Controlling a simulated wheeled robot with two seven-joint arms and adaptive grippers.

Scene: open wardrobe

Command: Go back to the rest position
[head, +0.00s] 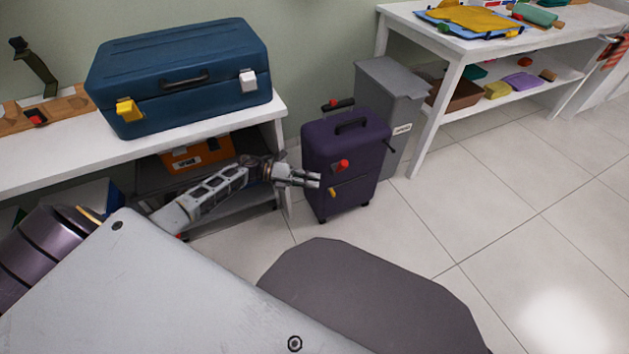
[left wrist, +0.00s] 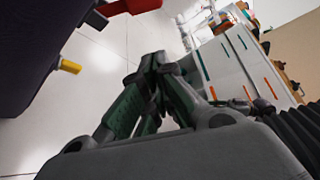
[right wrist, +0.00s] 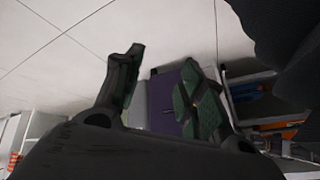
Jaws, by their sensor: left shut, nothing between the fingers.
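My left gripper (head: 316,180) is shut and empty in the head view, just left of the purple suitcase (head: 352,145). I cannot tell whether they touch. In the left wrist view its green-and-black fingers (left wrist: 156,62) meet at the tips, and a dark body with red and yellow parts (left wrist: 40,50) shows at the upper left. My right gripper (right wrist: 164,58) shows only in the right wrist view. Its fingers are spread apart with nothing held, and the purple suitcase (right wrist: 165,92) shows farther off between them.
A blue case (head: 180,80) sits on the white shelf unit (head: 40,170) at left, with an orange case (head: 200,155) below. A grey bin (head: 395,85) stands behind the suitcase. A white table (head: 440,45) with cloths stands at the back right. The tiled floor at right is clear.

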